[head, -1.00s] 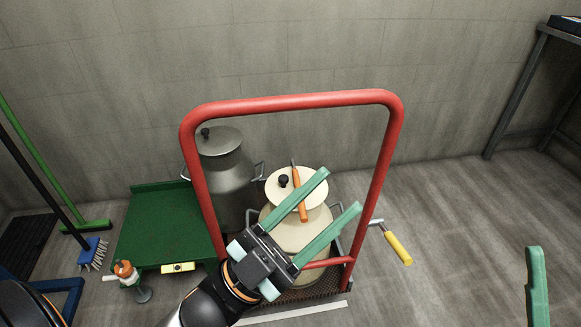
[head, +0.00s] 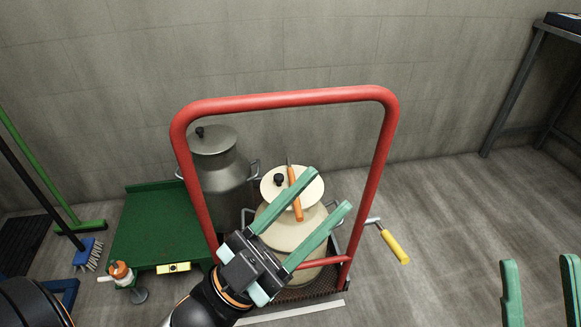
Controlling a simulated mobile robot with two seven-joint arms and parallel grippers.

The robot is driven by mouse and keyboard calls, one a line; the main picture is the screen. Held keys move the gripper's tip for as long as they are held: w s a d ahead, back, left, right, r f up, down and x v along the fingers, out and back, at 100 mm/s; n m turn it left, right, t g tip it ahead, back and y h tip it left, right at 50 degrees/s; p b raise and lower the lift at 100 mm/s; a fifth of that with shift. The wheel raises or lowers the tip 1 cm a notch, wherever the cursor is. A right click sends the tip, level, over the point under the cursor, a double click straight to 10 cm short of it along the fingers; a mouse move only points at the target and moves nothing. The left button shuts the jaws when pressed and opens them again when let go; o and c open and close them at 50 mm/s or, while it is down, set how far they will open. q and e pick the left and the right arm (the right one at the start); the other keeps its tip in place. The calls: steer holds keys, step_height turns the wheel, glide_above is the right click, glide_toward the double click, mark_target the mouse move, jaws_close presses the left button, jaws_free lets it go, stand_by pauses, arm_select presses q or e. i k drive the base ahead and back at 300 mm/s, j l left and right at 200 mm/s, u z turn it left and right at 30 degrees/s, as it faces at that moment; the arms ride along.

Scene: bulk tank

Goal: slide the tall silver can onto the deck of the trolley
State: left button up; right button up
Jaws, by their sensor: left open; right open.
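The tall silver can (head: 222,183) stands upright, lid on, between the green platform (head: 150,225) and the trolley's cream can. The trolley's red handle frame (head: 287,97) crosses in front of it, and its foot is hidden, so I cannot tell what it rests on. The trolley's dark mesh deck (head: 312,290) shows low in the frame. My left gripper (head: 331,190) is open and empty, its green fingers in front of the cream can in the picture. My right gripper (head: 540,262) is open and empty at the lower right, away from the cans.
A cream can (head: 290,228) stands on the deck with an orange-handled tool (head: 295,190) on its lid. Brooms, a blue brush (head: 88,252) and an orange-capped bottle (head: 121,272) are left.

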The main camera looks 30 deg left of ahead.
mark_target(225, 179)
steer(key=i+l, duration=0.1)
steer(key=l, duration=0.25)
steer(key=i+l+z, duration=0.15)
steer(key=l, duration=0.25)
steer(key=i+l, duration=0.1)
steer(key=l, duration=0.25)
steer(key=i+l+z, duration=0.15)
steer(key=l, duration=0.2)
steer(key=i+l, duration=0.35)
steer(key=i+l+u, duration=0.1)
steer(key=i+l, duration=0.25)
steer(key=i, duration=0.2)
steer(key=i+u, duration=0.45)
steer(key=i+l+u, duration=0.15)
steer(key=i+u, duration=1.05)
steer(key=i+l+u, duration=0.1)
steer(key=i+u, duration=0.25)
steer(key=i+j+u, duration=0.1)
steer(key=i+u, duration=0.55)
steer(key=u, duration=0.15)
steer(key=i+l+u, duration=0.15)
steer(key=i+u, duration=0.25)
steer(key=i+l+u, duration=0.2)
steer(key=u, duration=0.25)
